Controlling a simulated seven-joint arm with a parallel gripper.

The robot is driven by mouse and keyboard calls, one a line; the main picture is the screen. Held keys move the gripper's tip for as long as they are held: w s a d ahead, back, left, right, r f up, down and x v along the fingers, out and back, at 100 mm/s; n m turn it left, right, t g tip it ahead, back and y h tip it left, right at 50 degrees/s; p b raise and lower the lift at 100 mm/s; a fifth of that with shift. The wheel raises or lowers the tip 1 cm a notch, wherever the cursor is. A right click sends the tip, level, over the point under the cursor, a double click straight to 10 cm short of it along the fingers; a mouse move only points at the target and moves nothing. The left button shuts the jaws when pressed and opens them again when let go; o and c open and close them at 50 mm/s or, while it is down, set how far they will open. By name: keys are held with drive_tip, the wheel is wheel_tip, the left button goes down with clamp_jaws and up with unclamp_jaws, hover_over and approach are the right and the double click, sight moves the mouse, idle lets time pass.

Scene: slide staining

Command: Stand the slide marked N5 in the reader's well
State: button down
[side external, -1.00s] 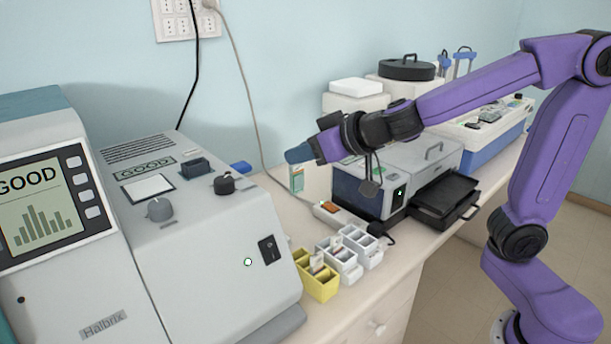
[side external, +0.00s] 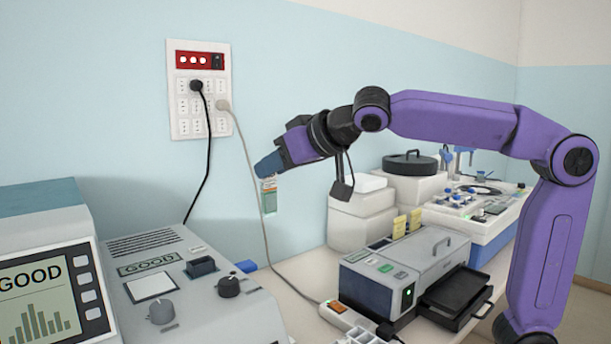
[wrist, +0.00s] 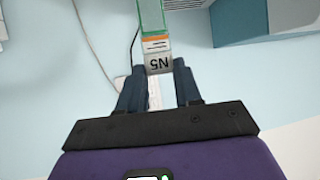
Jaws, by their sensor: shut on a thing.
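My gripper (side external: 268,165) is shut on the slide (side external: 269,196), which hangs upright below its fingertips, in the air in front of the blue wall. The slide is green with a pale and orange label band. In the wrist view the slide (wrist: 157,45) shows the mark N5, upside down, between the fingertips (wrist: 158,77). The grey machine (side external: 190,310) at the left, with GOOD on its screen, has a small dark block with an opening, seemingly the well (side external: 202,266), on top. The slide is above and to the right of this block, well apart from it.
Two knobs (side external: 228,286) and a white pad (side external: 150,286) share the machine's top. A grey and blue unit (side external: 400,270) with a black tray stands at the right. Cables (side external: 208,160) hang from the wall outlet. The air around the slide looks clear.

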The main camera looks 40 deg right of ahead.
drive_tip(key=w+a+f, duration=0.2)
drive_tip(key=w+a, duration=0.8)
drive_tip(key=shift+d+f, duration=0.1)
drive_tip(key=shift+f, duration=5.5)
drive_tip(key=c, duration=0.7)
unclamp_jaws()
drive_tip(key=v, duration=1.7)
drive_tip(key=shift+s, duration=0.2)
